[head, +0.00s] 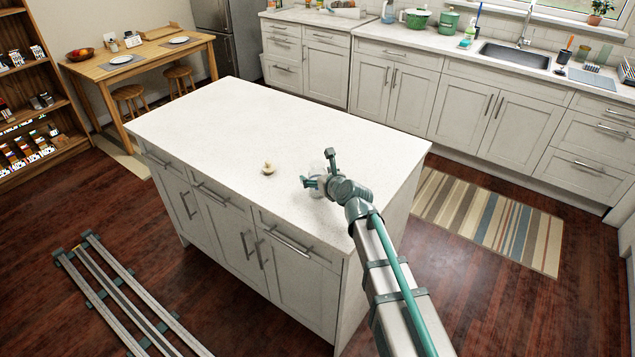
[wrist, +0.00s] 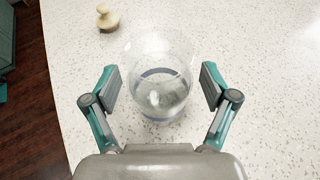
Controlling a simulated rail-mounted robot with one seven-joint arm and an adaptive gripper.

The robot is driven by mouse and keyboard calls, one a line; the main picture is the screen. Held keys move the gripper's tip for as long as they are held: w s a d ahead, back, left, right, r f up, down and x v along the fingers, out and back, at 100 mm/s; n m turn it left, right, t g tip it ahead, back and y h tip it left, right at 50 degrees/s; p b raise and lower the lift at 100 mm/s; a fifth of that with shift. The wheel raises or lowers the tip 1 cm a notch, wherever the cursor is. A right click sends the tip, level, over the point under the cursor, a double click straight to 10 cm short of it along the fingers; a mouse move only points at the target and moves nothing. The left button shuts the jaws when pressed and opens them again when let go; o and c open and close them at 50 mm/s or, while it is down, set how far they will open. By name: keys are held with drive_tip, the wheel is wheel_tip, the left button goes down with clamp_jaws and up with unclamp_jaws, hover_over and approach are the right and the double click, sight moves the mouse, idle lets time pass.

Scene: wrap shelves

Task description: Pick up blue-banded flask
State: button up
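The blue-banded flask (wrist: 160,62) is clear glass and stands on the white speckled island top, with a blue band showing through its wall in the wrist view. My gripper (wrist: 160,90) is open, with one finger on each side of the flask and a visible gap at both sides. In the head view, my gripper (head: 314,184) is over the right part of the island. There the flask (head: 317,193) is mostly hidden behind my gripper and hard to make out.
A small pale wooden knobbed object (head: 268,169) stands on the island, left of my gripper; it also shows at the upper left in the wrist view (wrist: 107,18). The rest of the island top (head: 220,125) is clear. Its front edge lies close to the wooden object.

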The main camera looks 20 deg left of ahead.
drive_tip(key=c, duration=1)
drive_tip(key=shift+r, duration=0.15)
